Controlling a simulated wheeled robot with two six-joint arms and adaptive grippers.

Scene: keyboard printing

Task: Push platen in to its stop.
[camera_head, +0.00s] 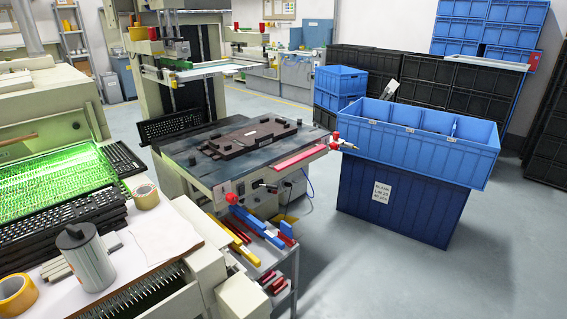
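The platen seems to be the dark brown fixture plate (248,136) with small black blocks on it. It lies on the dark top of the printing machine (205,172) in the middle of the view. It sits out in the open, in front of the tall press column (212,95). Its stop cannot be made out. A red bar (301,157) lies along the right front edge of the machine top, with a red-tipped fitting (336,136) at its end. Neither of my grippers shows in this view.
A black keyboard (173,126) rests at the machine's left back. Blue and yellow bars lie on a low rack (262,258) in front. A blue crate (415,145) stands on a larger blue bin at right. The left bench holds a can (86,258), tape and keyboards.

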